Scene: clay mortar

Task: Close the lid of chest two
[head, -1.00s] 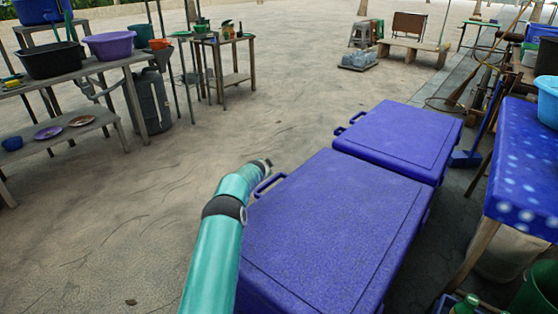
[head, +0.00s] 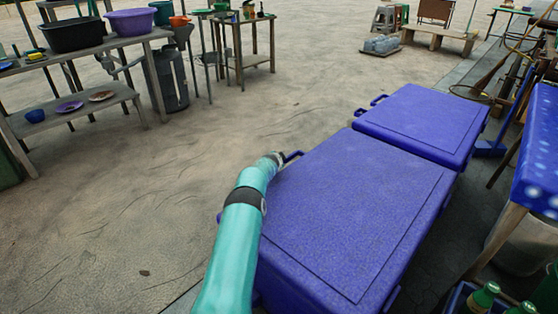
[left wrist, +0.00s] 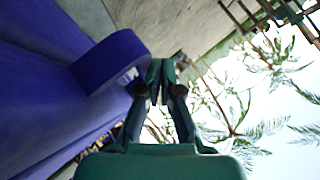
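Two blue chests stand one behind the other in the head view. The near chest (head: 345,220) and the far chest (head: 425,125) both have their lids lying flat and shut. Which one is chest two I cannot tell. My left arm reaches along the near chest's left side, its tip beside a blue side handle (head: 293,156); the gripper is mostly hidden there. In the left wrist view my left gripper (left wrist: 160,70) has its fingertips together with nothing visible between them. A curved blue handle (left wrist: 125,50) is just left of them. My right gripper is not in view.
A wooden shelf with a black basin (head: 75,35) and purple basin (head: 130,21) stands at the left. A blue-covered table (head: 540,160) and a crate of green bottles (head: 483,297) are close on the right. The sandy ground left of the chests is clear.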

